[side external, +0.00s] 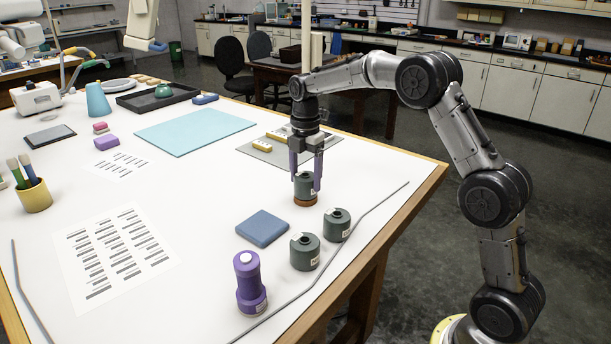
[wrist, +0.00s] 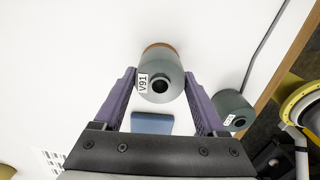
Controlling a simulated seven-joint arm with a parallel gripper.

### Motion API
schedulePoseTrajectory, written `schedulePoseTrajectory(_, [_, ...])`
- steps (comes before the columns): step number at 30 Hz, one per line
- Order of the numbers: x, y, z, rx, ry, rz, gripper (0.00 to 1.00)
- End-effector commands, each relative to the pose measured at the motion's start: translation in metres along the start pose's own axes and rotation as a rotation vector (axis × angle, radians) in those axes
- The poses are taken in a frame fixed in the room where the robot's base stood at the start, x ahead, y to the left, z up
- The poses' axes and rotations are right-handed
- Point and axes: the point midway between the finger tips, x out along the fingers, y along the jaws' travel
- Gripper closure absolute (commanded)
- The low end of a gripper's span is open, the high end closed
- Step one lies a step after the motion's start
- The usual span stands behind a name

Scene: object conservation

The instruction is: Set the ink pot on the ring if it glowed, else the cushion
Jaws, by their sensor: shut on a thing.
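My gripper (side external: 305,186) is shut on a grey-green ink pot (side external: 305,178), which is upright between the purple fingers. In the wrist view this ink pot (wrist: 160,80) shows a white label reading V91 and a dark round opening. A brown-orange round piece, which looks like the ring (side external: 305,201), is directly under the pot; I cannot tell whether the pot rests fully on it. It peeks out past the pot in the wrist view (wrist: 159,46). The blue square cushion (side external: 262,228) lies flat and empty nearby, also in the wrist view (wrist: 152,123). No glow shows.
Two similar grey-green pots (side external: 305,252) (side external: 337,225) stand near the right edge, beside a thin grey rod or cable (side external: 375,207). A purple knobbed object (side external: 250,283) stands at the front. A printed sheet (side external: 113,256) lies left. The white table between is clear.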

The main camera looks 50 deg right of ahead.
Motion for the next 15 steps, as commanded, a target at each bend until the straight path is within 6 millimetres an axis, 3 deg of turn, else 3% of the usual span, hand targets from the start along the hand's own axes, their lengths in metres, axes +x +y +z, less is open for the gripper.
schedulePoseTrajectory(1, [0.0012, -0.0002, -0.0001, 0.0, 0.0, -0.001, 0.25])
schedulePoseTrajectory(5, [0.0009, -0.0002, -0.0001, 0.0, 0.0, -0.001, 0.01])
schedulePoseTrajectory(15, [-0.0046, 0.0003, 0.0001, 0.0, 0.0, 0.002, 0.0])
